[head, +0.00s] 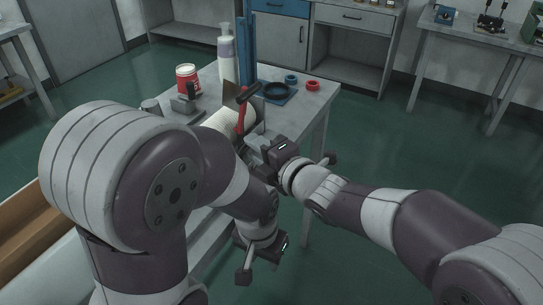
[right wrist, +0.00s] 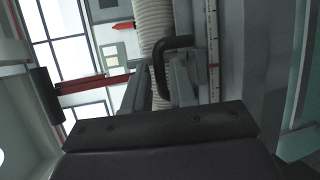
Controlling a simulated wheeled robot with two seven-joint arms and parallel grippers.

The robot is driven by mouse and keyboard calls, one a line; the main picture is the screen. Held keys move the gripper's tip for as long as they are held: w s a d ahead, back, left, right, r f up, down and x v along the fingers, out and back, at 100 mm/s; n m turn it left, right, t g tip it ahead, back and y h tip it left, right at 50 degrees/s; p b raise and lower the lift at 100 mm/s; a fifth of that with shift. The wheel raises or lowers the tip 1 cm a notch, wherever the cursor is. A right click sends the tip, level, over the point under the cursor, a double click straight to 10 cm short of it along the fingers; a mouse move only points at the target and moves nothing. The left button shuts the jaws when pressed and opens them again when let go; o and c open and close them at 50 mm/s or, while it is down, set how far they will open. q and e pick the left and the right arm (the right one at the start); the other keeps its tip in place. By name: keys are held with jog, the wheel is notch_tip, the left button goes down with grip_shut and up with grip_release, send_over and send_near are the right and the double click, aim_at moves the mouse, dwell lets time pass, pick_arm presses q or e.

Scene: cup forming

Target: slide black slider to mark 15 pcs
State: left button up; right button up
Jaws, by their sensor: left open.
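A pale stack of cups (head: 222,122) lies in the machine on the table. In the right wrist view a ribbed white column (right wrist: 154,25) stands beside a pale scale strip (right wrist: 211,25) with a red mark. A bent black piece (right wrist: 177,43) sits between them; I cannot tell for sure that it is the black slider. The scale's numbers are too small to read. My right gripper (head: 277,151) is at the machine's near side; its fingertips are not clear. My left gripper (head: 262,247) is open, low in front of the table, apart from the machine.
A red lever with a black grip (head: 248,93) rises above the machine. A red can (head: 187,78), a white bottle (head: 226,55), a blue post, a black ring on a blue plate and small blue and red rings stand behind. My left arm hides much of the table.

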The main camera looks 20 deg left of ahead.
jog(key=v, duration=1.2)
